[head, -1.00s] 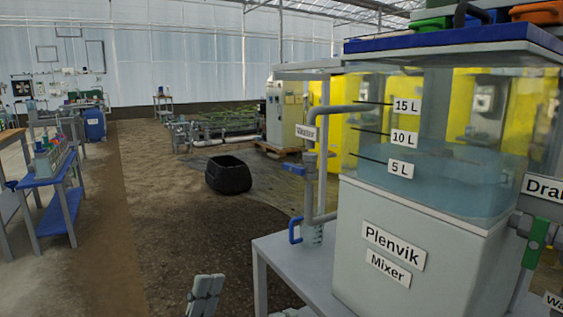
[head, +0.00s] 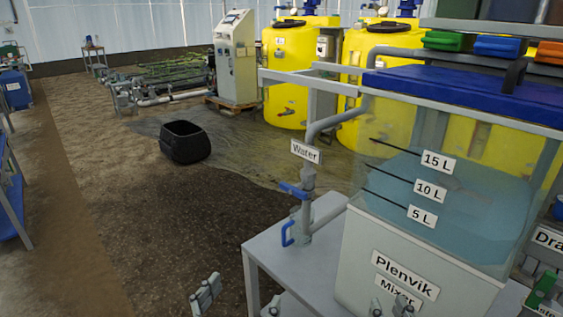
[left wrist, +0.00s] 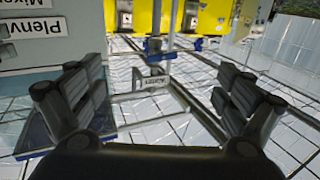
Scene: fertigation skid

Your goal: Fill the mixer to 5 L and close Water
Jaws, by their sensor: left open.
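The Plenvik mixer (head: 385,245) is a clear-walled tank on a grey table, with 15 L, 10 L and 5 L marks. Bluish water (head: 470,205) stands in it; I cannot read its level exactly against the marks. The Water sign (head: 305,152) hangs on the grey pipe left of the tank. A blue valve lever (head: 293,189) lies crosswise to the upright pipe below the sign. My left gripper (head: 238,302) is open and empty, low in front of the table. My right gripper (head: 390,308) shows only fingertips, apart, before the mixer.
A blue loop handle (head: 287,233) sits low beside the pipe. A Drain sign (head: 548,238) and green handle (head: 540,290) are at the right edge. A black tub (head: 185,143) stands on open floor to the left. Yellow tanks (head: 290,75) stand behind.

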